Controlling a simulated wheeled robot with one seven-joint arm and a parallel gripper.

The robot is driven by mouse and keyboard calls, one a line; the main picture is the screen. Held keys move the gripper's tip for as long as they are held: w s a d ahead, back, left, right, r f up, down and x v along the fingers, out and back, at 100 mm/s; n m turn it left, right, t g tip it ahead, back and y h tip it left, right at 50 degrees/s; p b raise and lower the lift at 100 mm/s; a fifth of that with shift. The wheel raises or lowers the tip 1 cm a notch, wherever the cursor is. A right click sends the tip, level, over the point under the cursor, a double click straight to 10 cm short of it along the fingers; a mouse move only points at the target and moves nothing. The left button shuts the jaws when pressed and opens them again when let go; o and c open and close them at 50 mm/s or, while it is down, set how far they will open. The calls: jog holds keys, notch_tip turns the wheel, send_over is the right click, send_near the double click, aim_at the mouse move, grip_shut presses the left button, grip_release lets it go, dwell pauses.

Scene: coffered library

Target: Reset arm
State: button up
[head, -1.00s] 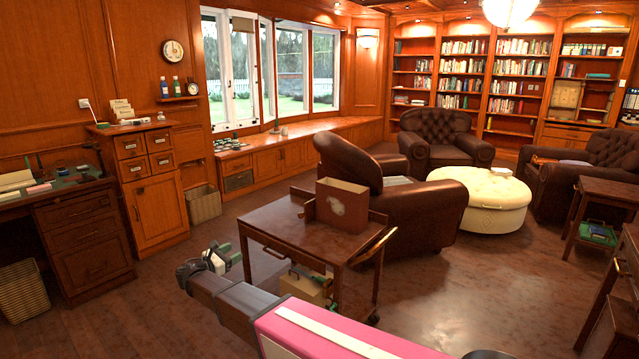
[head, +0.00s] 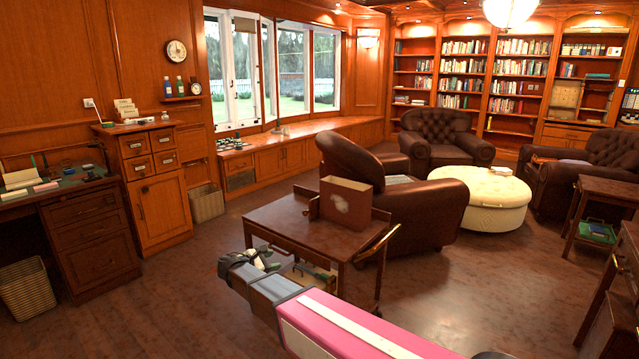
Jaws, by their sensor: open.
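My gripper (head: 262,256) is at the end of my pink and grey arm, low in the middle of the head view. It is open, and I see nothing held in it. It shows in front of the near left side of the wooden cart (head: 290,222), overlapping its lower shelf in the picture. I cannot tell whether it touches the cart.
A brown box (head: 345,203) stands on the cart top. A leather armchair (head: 430,215) is right behind the cart, with a cream ottoman (head: 485,195) beyond. A cabinet (head: 160,210) and desk (head: 90,245) line the left wall.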

jog(key=s+d+f+m+g+y, duration=0.1)
jog(key=d+f+m+g, duration=0.1)
jog(key=d, duration=0.5)
jog(key=s+d+f+m+g, duration=0.1)
jog(key=d+m+g, duration=0.15)
jog(key=d, duration=0.35)
jog(key=s+d+f+m+g+y, duration=0.2)
jog(key=s+d+m+y, duration=0.3)
jog(key=s+d+m, duration=0.3)
jog(key=s+d+f+m+g+y, duration=0.1)
jog(key=s+d+m+g+y, duration=0.2)
jog(key=s+d+m, duration=0.6)
jog(key=d+y, duration=0.2)
jog(key=d, duration=0.5)
jog(key=shift+s+f, duration=0.2)
jog(key=shift+f, duration=0.2)
